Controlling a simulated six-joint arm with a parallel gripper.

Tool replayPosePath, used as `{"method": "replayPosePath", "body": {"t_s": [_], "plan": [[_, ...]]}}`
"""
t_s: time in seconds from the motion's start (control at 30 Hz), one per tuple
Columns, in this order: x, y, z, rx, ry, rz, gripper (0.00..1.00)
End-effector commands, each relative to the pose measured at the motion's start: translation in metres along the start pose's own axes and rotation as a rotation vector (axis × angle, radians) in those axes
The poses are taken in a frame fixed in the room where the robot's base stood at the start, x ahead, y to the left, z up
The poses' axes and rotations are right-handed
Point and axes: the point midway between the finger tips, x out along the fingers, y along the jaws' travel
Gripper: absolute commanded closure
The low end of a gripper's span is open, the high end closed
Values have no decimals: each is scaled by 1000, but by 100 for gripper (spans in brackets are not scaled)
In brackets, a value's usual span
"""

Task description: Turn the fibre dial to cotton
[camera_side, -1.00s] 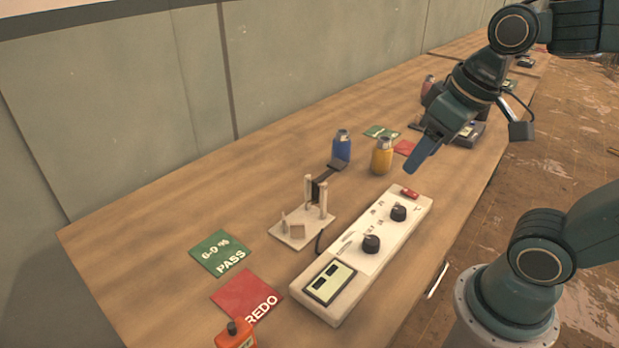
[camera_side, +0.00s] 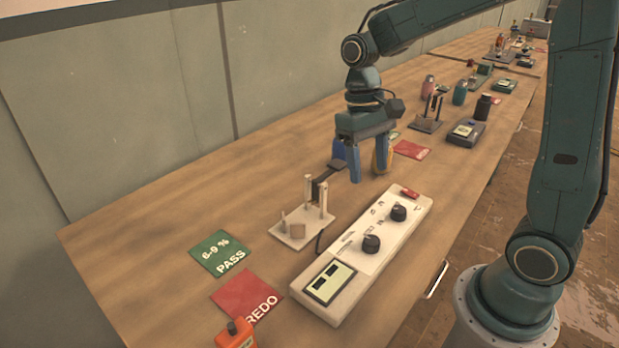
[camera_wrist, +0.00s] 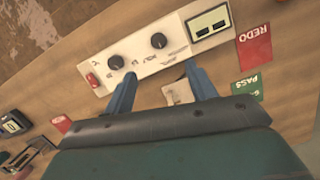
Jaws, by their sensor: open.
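The white control box (camera_side: 345,275) lies on the bench, with two black dials. One dial (camera_side: 371,243) is nearer the display; the other dial (camera_side: 398,211) is nearer the red switch (camera_side: 410,193). The dial lettering is too small to read, so I cannot tell which is the fibre dial or where it points. The wrist view shows the display-side dial (camera_wrist: 158,40) and the switch-side dial (camera_wrist: 116,62). My gripper (camera_side: 368,180) is open and empty, pointing down, above the bench behind the box and apart from both dials. It also shows in the wrist view (camera_wrist: 160,70).
A pale stand with posts (camera_side: 290,234) is beside the box, close to my gripper. Green PASS (camera_side: 222,252) and red REDO (camera_side: 247,296) cards and an orange bottle (camera_side: 236,334) lie at the near end.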

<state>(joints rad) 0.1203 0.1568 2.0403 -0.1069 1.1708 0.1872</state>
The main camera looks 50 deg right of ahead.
Motion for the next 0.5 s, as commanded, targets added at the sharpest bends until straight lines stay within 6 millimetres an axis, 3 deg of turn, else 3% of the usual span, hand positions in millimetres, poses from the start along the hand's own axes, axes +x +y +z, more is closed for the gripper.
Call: {"method": "replayPosePath", "body": {"t_s": [0.2, 0.5], "plan": [[24, 4, -23, 34, -112, 3, 44], [35, 6, -32, 50, -163, 5, 44]]}}
